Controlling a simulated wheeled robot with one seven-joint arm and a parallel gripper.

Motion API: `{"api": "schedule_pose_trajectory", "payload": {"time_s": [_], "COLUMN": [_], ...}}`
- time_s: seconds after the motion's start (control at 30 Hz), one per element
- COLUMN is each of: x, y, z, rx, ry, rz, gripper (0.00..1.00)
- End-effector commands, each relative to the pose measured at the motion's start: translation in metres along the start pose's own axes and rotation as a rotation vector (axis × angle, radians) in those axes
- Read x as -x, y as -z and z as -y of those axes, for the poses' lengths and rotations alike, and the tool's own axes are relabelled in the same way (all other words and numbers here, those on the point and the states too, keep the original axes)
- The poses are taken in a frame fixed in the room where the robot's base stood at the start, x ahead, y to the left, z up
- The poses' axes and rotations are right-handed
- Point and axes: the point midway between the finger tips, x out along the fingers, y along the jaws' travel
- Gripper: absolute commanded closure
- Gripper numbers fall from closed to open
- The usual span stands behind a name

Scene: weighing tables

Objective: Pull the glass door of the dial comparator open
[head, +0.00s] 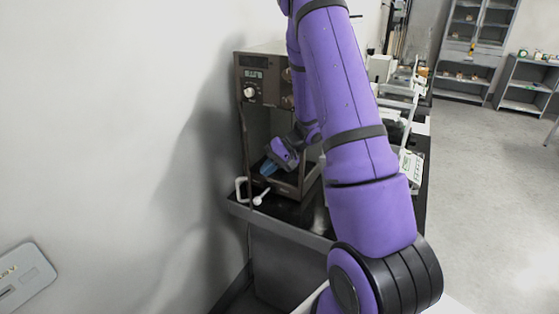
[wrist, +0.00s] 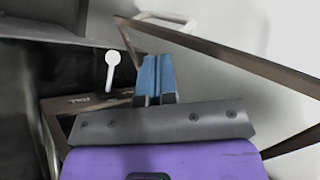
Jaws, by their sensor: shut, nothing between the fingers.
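The dial comparator (head: 251,74) is a dark brown cabinet with a small display and knobs, on the table near the wall. Its glass door (wrist: 235,60) has a brown frame and stands swung out from the cabinet. In the head view the door is nearly edge-on. The white door handle (head: 240,188) sticks out on the door's wall side; it also shows in the wrist view (wrist: 168,17). My gripper (head: 266,169), with blue fingers, is shut and empty, on the cabinet side of the door. The fingers (wrist: 156,66) are apart from the handle. Whether they touch the door is unclear.
A white round-ended lever (head: 261,196) sticks out at the comparator's front; it also shows in the wrist view (wrist: 111,62). The wall (head: 130,120) is close on the left. Other white instruments (head: 410,165) stand farther along the table. Open floor (head: 490,200) lies to the right.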

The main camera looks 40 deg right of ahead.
Motion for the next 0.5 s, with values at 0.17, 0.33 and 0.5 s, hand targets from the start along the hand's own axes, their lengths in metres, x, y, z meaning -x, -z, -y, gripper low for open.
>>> {"api": "schedule_pose_trajectory", "payload": {"time_s": [0.17, 0.33, 0.5], "x": [-0.015, -0.02, -0.02], "y": [0.0, 0.0, 0.0], "z": [0.015, 0.021, 0.021], "rx": [0.003, 0.002, 0.002], "ry": [0.0, 0.0, 0.0], "rz": [0.0, -0.001, -0.001], "gripper": [1.0, 1.0, 1.0]}}
